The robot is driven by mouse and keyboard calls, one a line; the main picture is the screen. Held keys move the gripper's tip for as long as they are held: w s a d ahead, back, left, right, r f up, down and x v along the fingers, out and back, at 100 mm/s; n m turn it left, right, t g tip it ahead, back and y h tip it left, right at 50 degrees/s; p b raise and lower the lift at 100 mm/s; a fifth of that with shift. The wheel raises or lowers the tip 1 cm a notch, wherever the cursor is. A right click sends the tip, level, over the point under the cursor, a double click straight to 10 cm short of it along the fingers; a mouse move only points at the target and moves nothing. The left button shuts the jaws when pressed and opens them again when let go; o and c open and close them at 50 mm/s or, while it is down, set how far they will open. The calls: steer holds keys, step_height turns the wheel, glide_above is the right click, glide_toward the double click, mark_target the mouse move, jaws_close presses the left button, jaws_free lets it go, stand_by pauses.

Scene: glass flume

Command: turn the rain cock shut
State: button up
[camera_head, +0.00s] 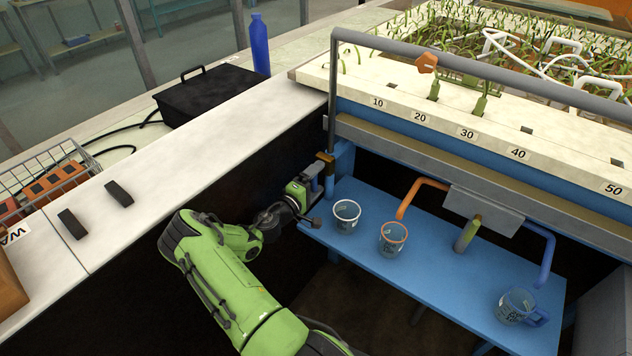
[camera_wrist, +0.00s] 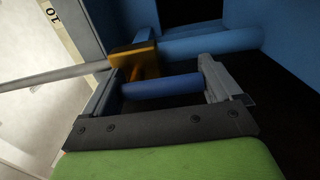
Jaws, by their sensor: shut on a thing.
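The rain cock shows a brass-coloured body (camera_head: 325,157) against the blue post at the near left corner of the flume. In the wrist view its body (camera_wrist: 138,58) sits beside a blue pipe, and its blue bar handle (camera_wrist: 162,86) lies across between my two fingers. My gripper (camera_head: 314,180) is at the cock, just below the brass body. In the wrist view my gripper (camera_wrist: 160,88) is shut on the blue handle, one finger at each end. The left fingertip is partly hidden by the brass body.
A white counter (camera_head: 180,160) runs along the left.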

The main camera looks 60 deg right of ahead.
steer(key=shift+f, duration=0.1)
steer(key=o, duration=1.2)
steer(key=a+p, duration=0.1)
steer(key=a, duration=0.4)
steer(key=w+a, duration=0.1)
steer(key=a, duration=0.4)
steer(key=w+a+p, duration=0.1)
steer(key=a, duration=0.4)
steer(key=shift+w+a+p, duration=0.25)
steer(key=shift+a+p, duration=0.05)
steer(key=shift+a, duration=0.05)
